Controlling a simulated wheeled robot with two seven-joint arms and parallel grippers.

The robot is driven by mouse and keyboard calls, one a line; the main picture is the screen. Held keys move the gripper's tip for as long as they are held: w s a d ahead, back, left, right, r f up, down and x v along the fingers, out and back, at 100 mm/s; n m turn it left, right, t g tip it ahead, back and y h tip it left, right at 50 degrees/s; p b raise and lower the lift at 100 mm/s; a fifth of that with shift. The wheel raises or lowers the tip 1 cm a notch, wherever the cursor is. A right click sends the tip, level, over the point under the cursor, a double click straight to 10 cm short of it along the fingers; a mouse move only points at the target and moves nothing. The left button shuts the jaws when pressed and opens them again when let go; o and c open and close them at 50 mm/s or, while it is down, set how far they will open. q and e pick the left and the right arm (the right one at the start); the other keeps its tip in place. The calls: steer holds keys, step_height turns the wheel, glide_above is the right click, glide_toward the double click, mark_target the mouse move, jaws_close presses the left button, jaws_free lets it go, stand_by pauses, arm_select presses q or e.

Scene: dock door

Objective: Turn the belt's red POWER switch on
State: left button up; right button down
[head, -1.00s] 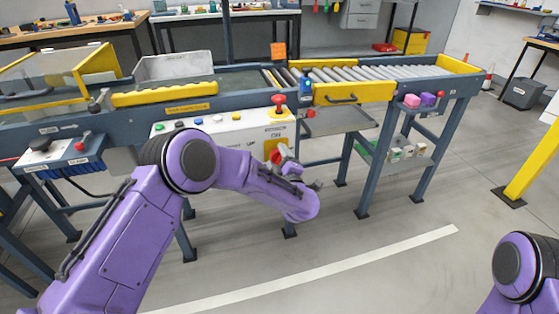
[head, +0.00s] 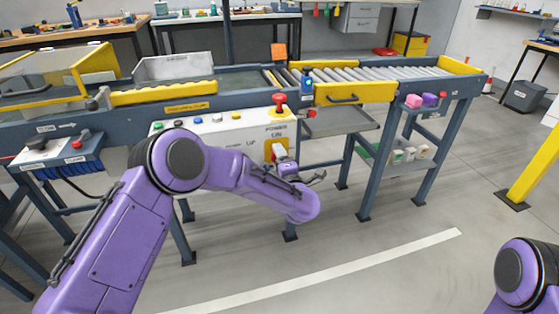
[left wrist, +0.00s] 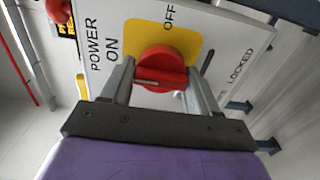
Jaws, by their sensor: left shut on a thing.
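The red POWER switch (left wrist: 163,68) is a round knob with a raised bar on a yellow plate (left wrist: 190,40), on the white control panel. In the left wrist view the bar lies crosswise, and its pale mark is at the end toward the POWER ON lettering. OFF is at the top and LOCKED is at the right. My left gripper (left wrist: 161,76) is shut on the switch, with a finger at each end of the bar. In the head view the yellow plate (head: 268,152) shows, while my left gripper (head: 280,155) hides most of the knob.
A red mushroom button (head: 279,99) stands above the switch on the panel (head: 225,135). A yellow-fronted drawer (head: 350,94) and roller belt are to the right. A lower shelf (head: 405,165) holds small boxes. The floor in front is clear.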

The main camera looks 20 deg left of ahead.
stand_by(0.3)
arm_select(q)
steer(key=o, duration=1)
steer(key=shift+c, duration=0.2)
steer(key=p+v, duration=0.1)
steer(key=v, duration=0.9)
steer(key=shift+s+d, duration=0.25)
